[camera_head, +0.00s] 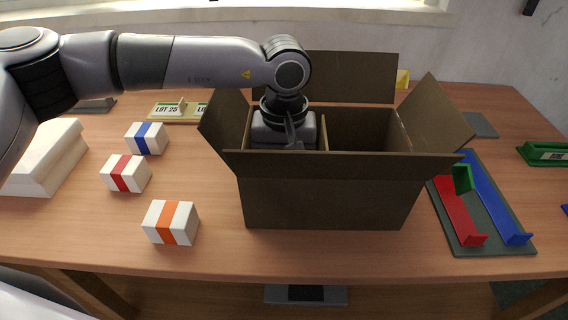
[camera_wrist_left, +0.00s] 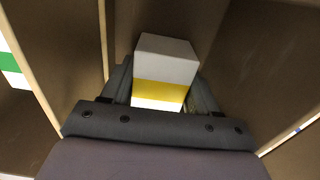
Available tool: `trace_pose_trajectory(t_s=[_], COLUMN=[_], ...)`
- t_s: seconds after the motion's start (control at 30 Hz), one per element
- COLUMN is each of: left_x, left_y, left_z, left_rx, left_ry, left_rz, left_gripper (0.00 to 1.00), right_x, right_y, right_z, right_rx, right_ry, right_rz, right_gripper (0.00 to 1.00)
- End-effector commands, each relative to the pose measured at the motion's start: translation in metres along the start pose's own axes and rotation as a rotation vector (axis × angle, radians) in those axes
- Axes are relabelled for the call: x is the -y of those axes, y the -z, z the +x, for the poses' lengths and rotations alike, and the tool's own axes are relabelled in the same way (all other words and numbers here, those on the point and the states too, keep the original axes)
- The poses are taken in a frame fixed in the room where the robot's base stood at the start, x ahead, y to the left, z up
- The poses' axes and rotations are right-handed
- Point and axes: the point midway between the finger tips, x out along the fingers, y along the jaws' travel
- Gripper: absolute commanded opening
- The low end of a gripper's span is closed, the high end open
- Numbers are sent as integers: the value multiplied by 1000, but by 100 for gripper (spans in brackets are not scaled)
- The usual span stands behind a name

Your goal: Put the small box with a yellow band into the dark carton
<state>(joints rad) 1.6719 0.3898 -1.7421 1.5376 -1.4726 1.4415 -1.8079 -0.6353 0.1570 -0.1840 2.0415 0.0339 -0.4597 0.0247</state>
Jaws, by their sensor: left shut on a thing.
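The dark carton (camera_head: 330,195) stands open on the table with its flaps spread out. A divider splits its inside into compartments. My left gripper (camera_head: 285,135) reaches down into the carton's left compartment, and its fingertips are hidden behind the front flap in the head view. In the left wrist view, my left gripper (camera_wrist_left: 160,95) is shut on the small box with a yellow band (camera_wrist_left: 162,72). The box is between the fingers with brown carton walls around it. I cannot tell whether it touches the carton floor. My right gripper is not in view.
White boxes with blue (camera_head: 146,138), red (camera_head: 126,173) and orange (camera_head: 171,222) bands stand left of the carton. A lot-label holder (camera_head: 180,111) lies behind them. A grey tray with red and blue pieces (camera_head: 480,205) is to the right. A green band shows beyond the divider in the wrist view.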

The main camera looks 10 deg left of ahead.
Motion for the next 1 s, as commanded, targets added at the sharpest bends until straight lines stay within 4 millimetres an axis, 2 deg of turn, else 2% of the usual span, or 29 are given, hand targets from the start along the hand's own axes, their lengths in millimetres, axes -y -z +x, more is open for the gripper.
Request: trace_pose_trajectory(t_s=[0.4,0.43,0.5,0.53,0.8,1.0], left_x=[0,0,0,0,0,0], left_y=[0,0,0,0,0,0], left_z=[4,4,4,4,4,-12], left_rx=[0,0,0,0,1,0], left_ry=[-1,-1,-1,-1,0,0], left_rz=[-1,-1,-1,-1,0,0], left_gripper=[28,63,85,89,89,89], right_x=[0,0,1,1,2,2], right_y=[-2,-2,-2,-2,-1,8], right_z=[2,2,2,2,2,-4], right_rx=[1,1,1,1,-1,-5], right_ry=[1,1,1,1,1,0], right_rz=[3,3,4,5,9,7], right_gripper=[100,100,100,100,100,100])
